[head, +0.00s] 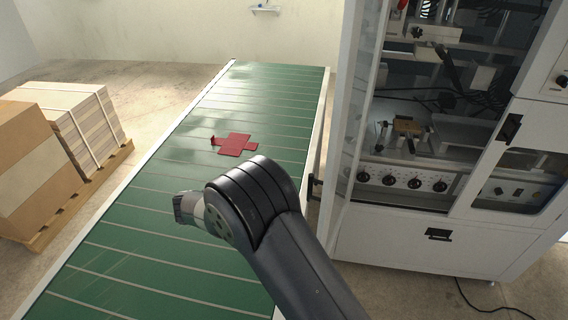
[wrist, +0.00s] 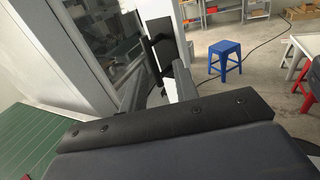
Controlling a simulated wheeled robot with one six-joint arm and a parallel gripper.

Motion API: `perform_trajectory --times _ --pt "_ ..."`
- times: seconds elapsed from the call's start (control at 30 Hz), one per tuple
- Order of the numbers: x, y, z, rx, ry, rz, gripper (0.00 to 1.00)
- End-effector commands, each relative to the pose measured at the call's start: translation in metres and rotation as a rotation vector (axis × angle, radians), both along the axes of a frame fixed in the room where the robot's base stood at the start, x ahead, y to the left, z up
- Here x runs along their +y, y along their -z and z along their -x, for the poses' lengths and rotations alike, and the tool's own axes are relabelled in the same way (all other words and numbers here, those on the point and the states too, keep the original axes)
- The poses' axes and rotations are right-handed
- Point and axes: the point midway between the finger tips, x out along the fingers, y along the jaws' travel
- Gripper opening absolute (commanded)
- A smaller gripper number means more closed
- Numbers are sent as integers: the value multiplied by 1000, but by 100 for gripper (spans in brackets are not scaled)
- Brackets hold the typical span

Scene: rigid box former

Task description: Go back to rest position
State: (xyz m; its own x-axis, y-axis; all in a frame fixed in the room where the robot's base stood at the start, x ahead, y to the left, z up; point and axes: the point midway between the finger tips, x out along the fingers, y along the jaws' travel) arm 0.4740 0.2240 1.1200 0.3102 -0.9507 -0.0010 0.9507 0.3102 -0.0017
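My gripper (wrist: 158,82) shows in the wrist view as two grey fingers standing apart beyond a black bolted plate. Nothing is between them but the background, so it is open and empty. In the head view my black arm reaches up over the green conveyor (head: 120,262), its end turned to the left. The fingers cannot be made out clearly there. A red cross-shaped flat piece (head: 236,144) with a small raised flap at its left lies on the conveyor beyond my arm, apart from it.
A white machine cabinet (head: 415,240) with knobs stands close on the right. Stacked cardboard (head: 85,125) sits on a wooden pallet (head: 112,160) at left. The wrist view shows a blue stool (wrist: 225,60) and shelves behind. Floor between conveyor and pallet is clear.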

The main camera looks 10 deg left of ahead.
Motion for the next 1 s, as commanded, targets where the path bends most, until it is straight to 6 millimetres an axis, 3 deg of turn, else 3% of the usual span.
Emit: perform_trajectory --times 1.0 --pt "-30 0 -9 0 0 1 29"
